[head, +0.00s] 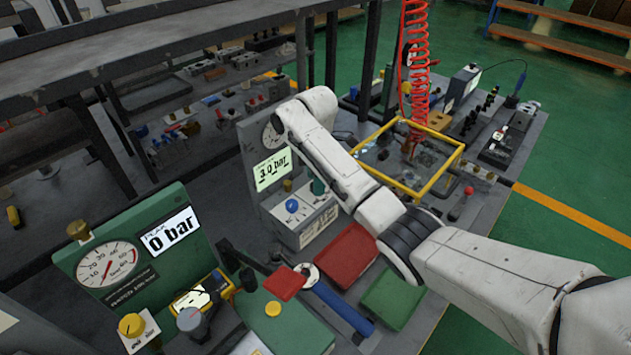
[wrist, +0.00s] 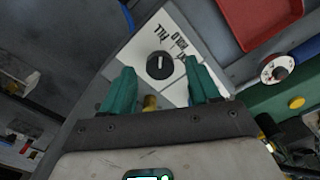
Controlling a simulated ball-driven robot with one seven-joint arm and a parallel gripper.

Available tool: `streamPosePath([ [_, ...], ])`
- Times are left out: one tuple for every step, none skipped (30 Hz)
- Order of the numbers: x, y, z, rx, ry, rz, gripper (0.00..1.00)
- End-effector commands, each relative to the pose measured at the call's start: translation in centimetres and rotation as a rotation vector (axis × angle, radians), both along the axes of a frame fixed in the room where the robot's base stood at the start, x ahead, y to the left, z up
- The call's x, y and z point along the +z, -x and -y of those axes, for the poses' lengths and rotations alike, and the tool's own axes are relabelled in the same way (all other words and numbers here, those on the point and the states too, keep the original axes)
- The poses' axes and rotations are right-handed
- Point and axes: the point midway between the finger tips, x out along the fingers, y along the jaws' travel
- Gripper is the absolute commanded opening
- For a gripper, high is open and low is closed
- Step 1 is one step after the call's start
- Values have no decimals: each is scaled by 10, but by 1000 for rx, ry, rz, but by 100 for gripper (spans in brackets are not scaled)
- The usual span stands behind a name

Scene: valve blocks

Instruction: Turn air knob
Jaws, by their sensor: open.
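In the wrist view, a round black knob (wrist: 159,65) with a pale pointer mark sits on a white plate (wrist: 150,42) lettered FILL and HOLD. My gripper (wrist: 160,70) has teal fingers spread wide, one on each side of the black knob in the picture, with nothing held. I cannot tell the height gap. A small yellow knob (wrist: 150,103) shows between the finger bases. In the head view, the grey panel has a display (head: 272,170) reading 3.0 bar and a blue knob (head: 291,206). A teal finger (head: 318,187) shows beside it; my arm hides the rest of the gripper.
A red tray (head: 345,254) and a green tray (head: 393,298) lie right of the panel. A green gauge box (head: 125,245) reading 0 bar stands at left. A yellow-framed box (head: 450,165) and a red coiled hose (head: 415,60) are behind.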

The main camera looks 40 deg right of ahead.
Motion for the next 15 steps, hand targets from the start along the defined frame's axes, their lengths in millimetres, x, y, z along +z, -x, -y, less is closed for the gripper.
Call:
streamPosePath([
  [-4, 0, 0, 0, -1, -1, 61],
  [-6, 0, 0, 0, 0, 0, 61],
  [-8, 0, 0, -1, 0, 0, 61],
  [-9, 0, 0, -1, 0, 0, 61],
  [-10, 0, 0, -1, 0, 0, 61],
  [-11, 0, 0, -1, 0, 0, 61],
  [-11, 0, 0, 0, 0, 0, 61],
  [-11, 0, 0, 0, 1, 1, 61],
  [-11, 0, 0, 0, 1, 1, 61],
  [-11, 0, 0, 0, 1, 1, 61],
  [-11, 0, 0, 0, 1, 1, 61],
  [-11, 0, 0, 0, 1, 1, 61],
  [-11, 0, 0, 0, 1, 1, 61],
  [-11, 0, 0, 0, 1, 1, 58],
  [-11, 0, 0, 0, 1, 1, 54],
])
